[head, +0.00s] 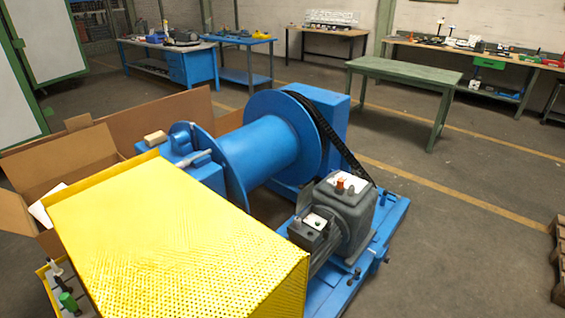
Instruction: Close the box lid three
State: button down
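An open cardboard box (62,158) stands at the left. Its flaps are spread outward: one at the left edge (14,212), and a long cardboard panel (150,118) runs behind it toward the blue drum. I cannot tell which flap is lid three. Something white (42,210) shows inside the box. A yellow perforated cover (175,235) fills the foreground and hides the box's right and near parts. My gripper is not in view.
A blue winch drum (262,150) with a black chain (335,138) and a grey motor (340,210) stands right of the box. A tray with a green-handled tool (68,300) is at lower left. A green table (405,70) stands behind.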

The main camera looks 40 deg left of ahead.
aim_at(304, 198)
jog(key=i+u, duration=0.45)
jog(key=i+l+u, duration=0.15)
jog(key=u, duration=0.3)
jog(key=i+l+u, duration=0.7)
jog(key=u, duration=0.2)
jog(key=i+l+u, duration=0.2)
jog(key=l+u, duration=0.25)
jog(key=i+l+u, duration=0.2)
jog(key=l+u, duration=0.25)
jog(key=i+l+u, duration=0.1)
jog(key=l+u, duration=0.8)
jog(key=l, duration=0.2)
